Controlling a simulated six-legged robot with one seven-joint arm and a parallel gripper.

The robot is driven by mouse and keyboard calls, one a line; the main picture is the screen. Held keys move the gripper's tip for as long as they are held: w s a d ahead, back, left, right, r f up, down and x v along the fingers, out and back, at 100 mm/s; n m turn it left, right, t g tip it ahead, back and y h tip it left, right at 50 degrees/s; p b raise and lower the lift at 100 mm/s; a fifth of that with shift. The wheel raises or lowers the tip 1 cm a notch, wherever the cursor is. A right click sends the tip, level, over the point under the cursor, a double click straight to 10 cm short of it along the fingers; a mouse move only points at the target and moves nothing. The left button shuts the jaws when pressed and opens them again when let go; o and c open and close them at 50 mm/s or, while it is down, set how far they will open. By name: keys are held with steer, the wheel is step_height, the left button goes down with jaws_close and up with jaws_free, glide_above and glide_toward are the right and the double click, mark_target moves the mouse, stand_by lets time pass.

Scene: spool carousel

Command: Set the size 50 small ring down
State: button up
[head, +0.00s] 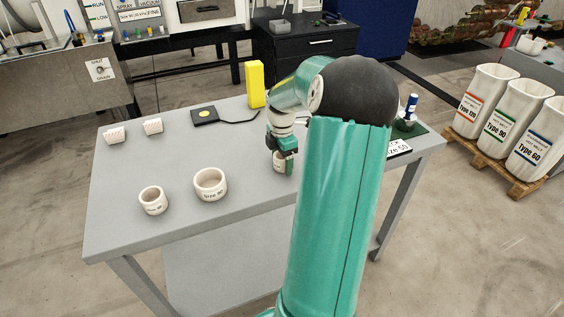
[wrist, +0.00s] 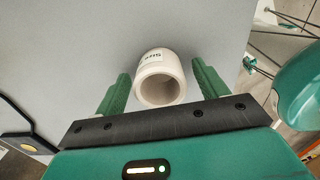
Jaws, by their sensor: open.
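The small ring (wrist: 160,78) is a cream-white hollow cylinder with a printed label, only partly readable in the wrist view. It appears to stand on the grey table. My gripper (wrist: 158,92) is open, with one green finger on each side of the ring and a visible gap to each. In the head view the ring (head: 279,162) shows just below my gripper (head: 284,150), partly hidden by it. A "Size 50" sign (head: 398,147) lies at the table's right side, partly hidden behind my arm.
Two other rings, a smaller one (head: 153,201) and a wider one (head: 210,184), stand on the table (head: 130,230) to the left.

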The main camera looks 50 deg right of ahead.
steer(key=shift+c, duration=0.2)
steer(key=c, duration=1.1)
steer(key=shift+r, duration=0.15)
steer(key=shift+r, duration=0.65)
steer(key=s+a+r, duration=0.9)
steer(key=a+r, duration=0.1)
steer(key=r, duration=0.1)
steer(key=shift+a+r, duration=0.2)
steer(key=shift+a, duration=0.2)
